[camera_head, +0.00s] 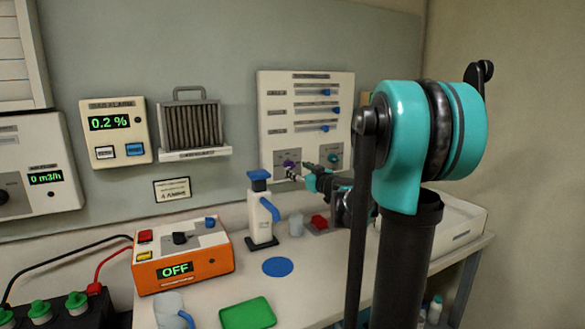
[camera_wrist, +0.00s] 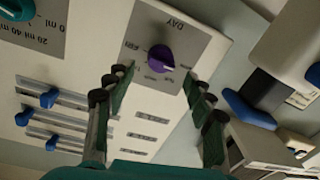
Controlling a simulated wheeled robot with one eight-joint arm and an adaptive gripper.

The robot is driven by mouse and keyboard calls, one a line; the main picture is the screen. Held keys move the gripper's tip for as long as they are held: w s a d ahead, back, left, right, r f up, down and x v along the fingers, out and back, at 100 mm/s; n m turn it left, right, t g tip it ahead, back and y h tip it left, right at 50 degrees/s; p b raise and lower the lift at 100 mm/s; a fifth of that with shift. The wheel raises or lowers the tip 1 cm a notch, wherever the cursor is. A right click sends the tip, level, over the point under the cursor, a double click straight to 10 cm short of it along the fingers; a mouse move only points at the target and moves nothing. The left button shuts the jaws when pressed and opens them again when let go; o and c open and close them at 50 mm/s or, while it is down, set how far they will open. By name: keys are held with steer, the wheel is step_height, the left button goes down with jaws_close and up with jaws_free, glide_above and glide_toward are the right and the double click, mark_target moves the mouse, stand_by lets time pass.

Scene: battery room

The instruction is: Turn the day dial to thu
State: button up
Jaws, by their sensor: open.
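The day dial is a purple knob (camera_wrist: 160,58) on a grey plate marked DAY in the wrist view. It also shows as a small purple knob (camera_head: 291,164) low on the cream wall panel (camera_head: 263,112) in the head view. A pale mark shows on the knob, but the day it points to cannot be told. Small day labels ring it, too small to read surely. My gripper (camera_wrist: 153,74) is open, its two dark fingers spread to either side below the knob in the wrist view, apparently not touching it. In the head view my gripper (camera_head: 298,174) is close in front of the dial.
A teal dial (camera_head: 334,160) sits right of the purple one, with several blue sliders (camera_head: 326,92) above. A white dispenser with a blue lever (camera_head: 261,210) stands on the bench just left of my gripper. An orange box (camera_head: 182,258) is further left.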

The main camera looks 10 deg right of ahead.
mark_target(292, 166)
steer(key=shift+x, duration=2.2)
steer(key=c, duration=1.1)
steer(key=shift+c, duration=0.2)
